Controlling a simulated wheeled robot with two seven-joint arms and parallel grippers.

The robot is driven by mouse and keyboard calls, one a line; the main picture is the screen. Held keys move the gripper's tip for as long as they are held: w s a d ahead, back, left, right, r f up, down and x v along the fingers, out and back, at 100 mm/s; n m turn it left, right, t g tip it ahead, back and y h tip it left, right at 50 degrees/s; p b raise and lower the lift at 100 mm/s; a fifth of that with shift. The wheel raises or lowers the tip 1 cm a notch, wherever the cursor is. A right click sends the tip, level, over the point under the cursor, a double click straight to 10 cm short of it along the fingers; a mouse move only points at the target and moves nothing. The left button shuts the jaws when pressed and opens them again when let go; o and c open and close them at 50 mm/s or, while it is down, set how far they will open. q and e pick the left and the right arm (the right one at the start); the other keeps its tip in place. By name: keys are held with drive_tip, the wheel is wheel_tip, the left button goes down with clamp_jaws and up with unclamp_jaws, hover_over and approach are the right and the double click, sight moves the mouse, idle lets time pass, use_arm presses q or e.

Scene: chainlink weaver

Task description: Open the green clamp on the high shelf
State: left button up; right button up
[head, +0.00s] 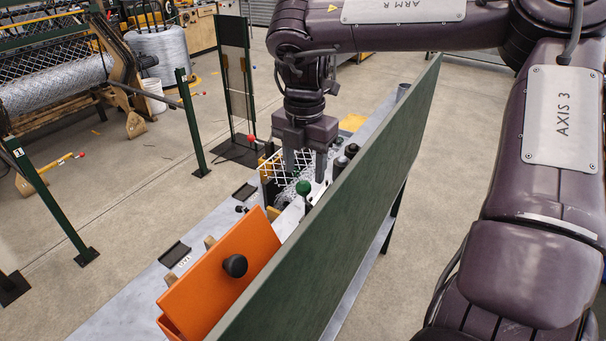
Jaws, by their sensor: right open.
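A green ball knob (303,187), apparently the handle of the green clamp, stands on a dark stem above the long grey shelf (115,318). The clamp's lower part is small and partly hidden behind a long dark green panel (340,215). My right gripper (305,168) reaches down from above with its two fingers apart. In the picture its fingers are just above and beyond the green knob, next to white wire mesh (272,167). I cannot tell whether a finger touches anything. My left gripper is not in view.
An orange box with a tilted lid (215,280) and black knob stands on the shelf nearer to me. Black knobs (340,166) stand right of the gripper. A red-tipped lever (252,138) is behind. The dark green panel walls off the shelf's right side.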

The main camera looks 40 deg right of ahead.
sight(303, 181)
drive_tip(key=f, duration=0.1)
drive_tip(key=f+p, duration=0.1)
drive_tip(key=f, duration=0.2)
drive_tip(key=shift+w+d+f, duration=0.25)
drive_tip(key=shift+w+f, duration=0.15)
drive_tip(key=shift+s+a+r, duration=0.1)
drive_tip(key=shift+s+a, duration=0.1)
drive_tip(key=shift+c, duration=0.5)
clamp_jaws()
